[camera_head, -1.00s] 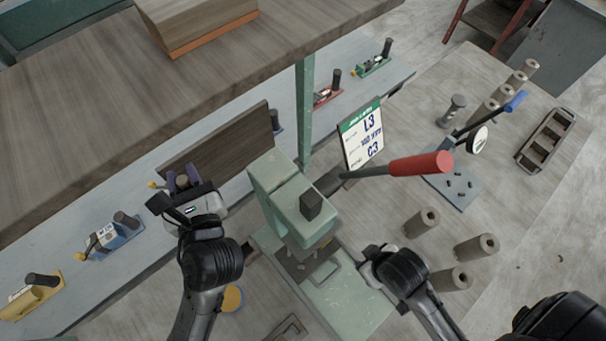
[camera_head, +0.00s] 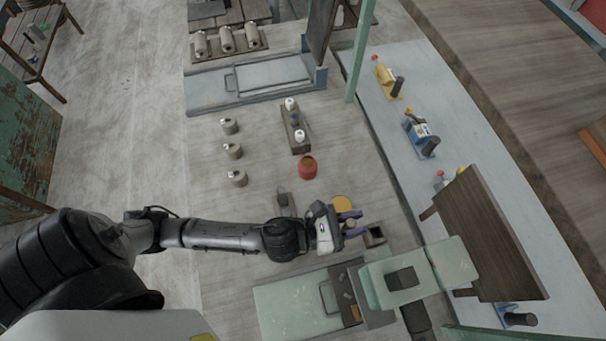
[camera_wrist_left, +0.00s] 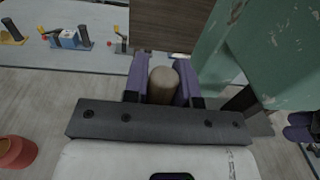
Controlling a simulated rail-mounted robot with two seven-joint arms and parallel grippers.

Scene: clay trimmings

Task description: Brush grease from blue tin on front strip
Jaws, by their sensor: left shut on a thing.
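My left gripper (camera_head: 347,222), with purple fingers, is low over the bench beside the green press (camera_head: 446,262). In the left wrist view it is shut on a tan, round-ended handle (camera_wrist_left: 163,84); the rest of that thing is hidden. No blue tin can be made out for sure. A red tin (camera_head: 308,168) stands beyond the gripper, and it also shows in the left wrist view (camera_wrist_left: 14,152). A front strip cannot be singled out. Purple fingers, apparently of my right gripper (camera_wrist_left: 301,128), show at the right edge of the left wrist view; their opening is unclear.
A brown board (camera_head: 485,235) stands beside the press. Small cylinders (camera_head: 232,151) and a bottle rack (camera_head: 296,140) stand farther off. Toggle clamps (camera_head: 420,130) line the grey shelf.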

